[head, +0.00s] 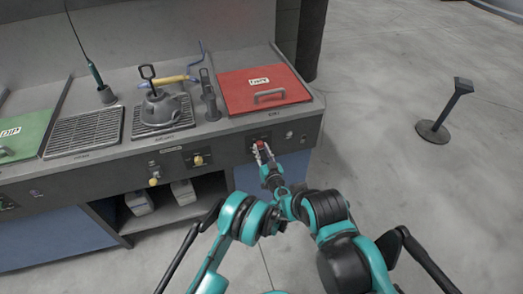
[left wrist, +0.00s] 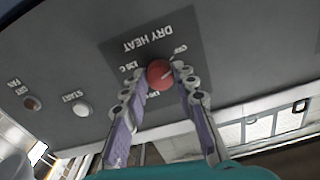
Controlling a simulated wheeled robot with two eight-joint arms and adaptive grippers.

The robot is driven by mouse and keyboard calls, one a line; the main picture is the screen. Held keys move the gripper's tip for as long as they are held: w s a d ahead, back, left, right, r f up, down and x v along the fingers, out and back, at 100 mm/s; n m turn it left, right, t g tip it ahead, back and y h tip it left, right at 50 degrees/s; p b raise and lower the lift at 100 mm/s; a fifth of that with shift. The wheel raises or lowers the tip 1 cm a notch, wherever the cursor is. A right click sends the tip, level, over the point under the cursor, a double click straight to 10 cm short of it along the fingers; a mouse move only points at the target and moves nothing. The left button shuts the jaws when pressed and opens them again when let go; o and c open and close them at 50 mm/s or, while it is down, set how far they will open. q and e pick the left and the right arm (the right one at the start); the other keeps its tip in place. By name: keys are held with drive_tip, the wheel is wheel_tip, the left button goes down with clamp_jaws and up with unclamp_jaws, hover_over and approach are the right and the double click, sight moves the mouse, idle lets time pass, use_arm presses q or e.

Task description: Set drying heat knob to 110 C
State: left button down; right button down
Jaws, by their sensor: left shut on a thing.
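The round red drying heat knob (left wrist: 160,74) is on a dark panel marked DRY HEAT (left wrist: 150,42), which appears upside down in the left wrist view. My left gripper (left wrist: 161,82) is shut on the knob, one finger on each side. A pale pointer line shows on the knob's face, towards the right of the picture. The small temperature marks around it are partly covered by the fingers and too blurred to read surely. In the head view my left gripper (head: 263,152) is at the bench's front, below the red DRY lid (head: 240,84). My right gripper cannot be made out.
A START button (left wrist: 81,108) and a DRY FAN control (left wrist: 32,103) are beside the knob. Two yellow knobs (head: 198,160) (head: 154,182) are further left on the bench front. The floor at right is clear up to a black post (head: 446,108).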

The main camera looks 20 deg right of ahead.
use_arm(q)
drive_tip(key=m, duration=0.7)
drive_tip(key=shift+r, duration=0.1)
drive_tip(key=m, duration=0.6)
drive_tip(key=shift+m, duration=0.4)
drive_tip(key=shift+w, duration=0.1)
drive_tip(key=c, duration=1.2)
unclamp_jaws()
